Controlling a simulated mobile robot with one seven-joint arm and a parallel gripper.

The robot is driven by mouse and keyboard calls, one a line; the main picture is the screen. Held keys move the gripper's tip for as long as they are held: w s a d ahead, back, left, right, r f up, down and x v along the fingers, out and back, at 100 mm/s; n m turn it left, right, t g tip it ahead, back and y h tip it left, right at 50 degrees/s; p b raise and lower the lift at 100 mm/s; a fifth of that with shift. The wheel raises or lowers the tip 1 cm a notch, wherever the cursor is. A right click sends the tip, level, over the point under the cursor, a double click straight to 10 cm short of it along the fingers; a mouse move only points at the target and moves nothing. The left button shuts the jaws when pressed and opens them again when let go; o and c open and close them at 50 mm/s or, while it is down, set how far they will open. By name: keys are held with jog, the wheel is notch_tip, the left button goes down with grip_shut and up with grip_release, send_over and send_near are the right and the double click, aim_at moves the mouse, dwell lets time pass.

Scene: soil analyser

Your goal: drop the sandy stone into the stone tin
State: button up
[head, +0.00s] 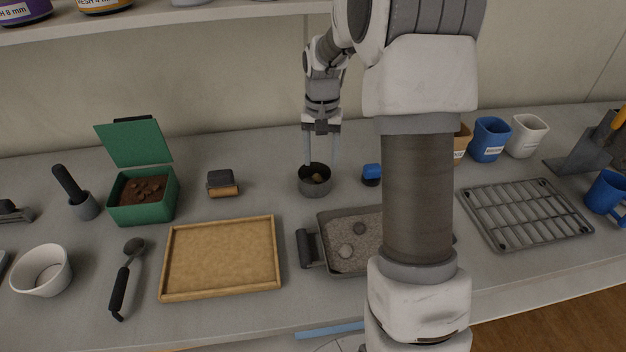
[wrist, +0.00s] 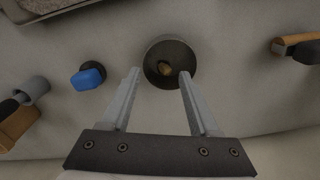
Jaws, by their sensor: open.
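My gripper (head: 320,163) is above the tin, pointing down. In the wrist view its two fingers (wrist: 158,85) are apart, one toward each side of the tin, with nothing between them. Whether the fingertips touch the tin is unclear.
The grit tray (head: 345,269) with grey stones is in front, partly hidden by my arm. A wooden tray (head: 221,258), a brush (head: 222,183) and a green box (head: 143,212) are left. A wire rack (head: 526,213) is right.

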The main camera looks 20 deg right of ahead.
notch_tip(320, 180, up, 16)
jog(key=p, duration=0.2)
jog(key=shift+f, duration=0.2)
